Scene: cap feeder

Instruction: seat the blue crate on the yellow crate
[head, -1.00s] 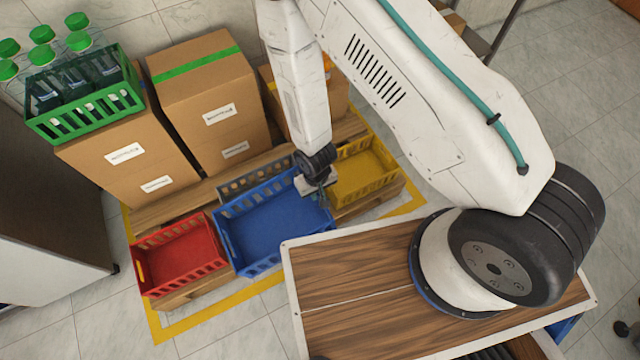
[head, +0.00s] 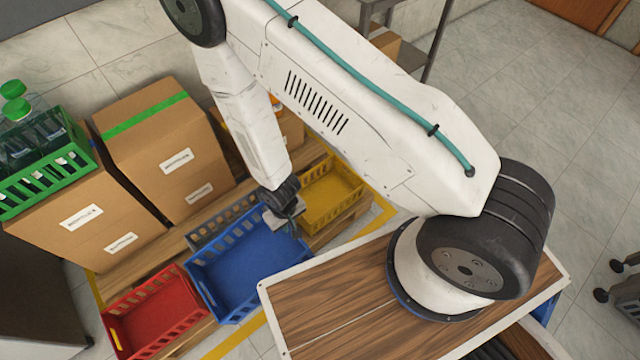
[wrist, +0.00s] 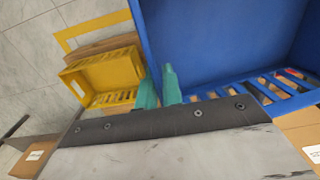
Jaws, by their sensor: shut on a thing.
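The blue crate (head: 243,272) is empty and hangs from my gripper (head: 288,222), which is shut on its right-hand wall. In the wrist view the teal fingertips (wrist: 160,90) sit at the edge of the blue crate (wrist: 220,45), which fills the upper right. The yellow crate (head: 333,220) is empty and upright on a wooden pallet, just to the right of the blue crate and my gripper. It also shows in the wrist view (wrist: 104,74), left of the fingers and lower down. The exact gap under the blue crate cannot be told.
A red crate (head: 152,318) stands left of the blue crate. Cardboard boxes (head: 165,150) stand behind on the pallet. A green crate of bottles (head: 48,172) sits on the left box. A wooden-topped surface (head: 330,300) is at the front.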

